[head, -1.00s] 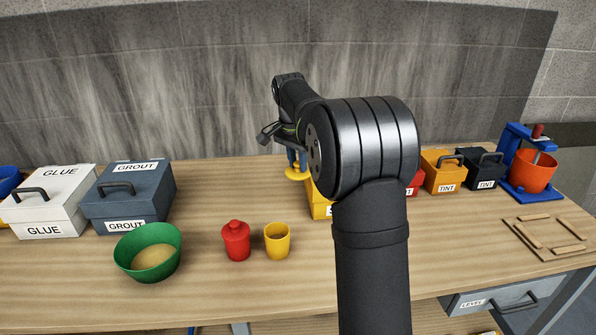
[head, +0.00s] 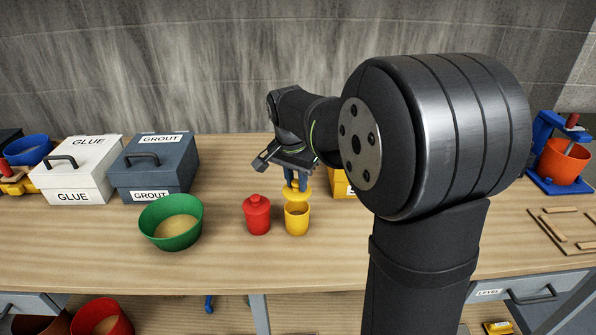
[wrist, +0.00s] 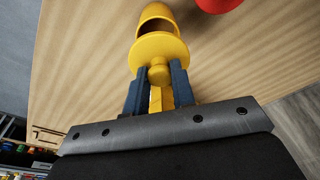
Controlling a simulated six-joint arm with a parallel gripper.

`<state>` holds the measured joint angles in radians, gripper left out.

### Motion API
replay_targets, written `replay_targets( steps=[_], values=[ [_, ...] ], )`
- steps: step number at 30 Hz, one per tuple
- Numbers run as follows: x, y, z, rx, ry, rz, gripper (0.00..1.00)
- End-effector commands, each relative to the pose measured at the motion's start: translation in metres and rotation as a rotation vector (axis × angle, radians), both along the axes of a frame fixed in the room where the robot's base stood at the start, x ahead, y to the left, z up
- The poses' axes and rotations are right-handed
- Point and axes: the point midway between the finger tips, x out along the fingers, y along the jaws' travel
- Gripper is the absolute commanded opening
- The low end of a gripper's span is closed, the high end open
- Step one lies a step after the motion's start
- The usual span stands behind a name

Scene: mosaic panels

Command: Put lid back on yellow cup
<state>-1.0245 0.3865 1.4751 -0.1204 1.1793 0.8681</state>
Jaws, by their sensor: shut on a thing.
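The yellow cup (head: 297,220) stands upright and uncovered on the bench, just right of the red lidded cup (head: 257,214). My gripper (head: 297,184) is shut on the yellow lid (head: 299,194) by its knob and holds it just above and behind the yellow cup in the head view. In the wrist view my gripper (wrist: 157,80) pinches the lid's knob, and the lid's disc (wrist: 160,48) overlaps part of the cup (wrist: 157,17). The cup's dark opening shows past the lid's edge. The lid looks apart from the cup, though the exact gap is hard to tell.
A green bowl (head: 171,224) stands left of the red cup. Grey GROUT (head: 155,172) and white GLUE (head: 79,178) boxes stand behind it. A yellow box (head: 344,184) is behind, right of my gripper. The bench front is clear.

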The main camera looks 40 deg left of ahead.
Motion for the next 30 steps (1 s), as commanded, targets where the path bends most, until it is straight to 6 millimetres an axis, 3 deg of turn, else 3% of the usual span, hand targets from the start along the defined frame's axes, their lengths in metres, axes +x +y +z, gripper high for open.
replay_targets(
  steps=[15,30],
  values=[
    [0.0,0.0,-0.043,-0.001,0.001,-0.001,0.02],
    [0.0,0.0,-0.047,0.0,0.0,-0.001,0.02]
  ],
)
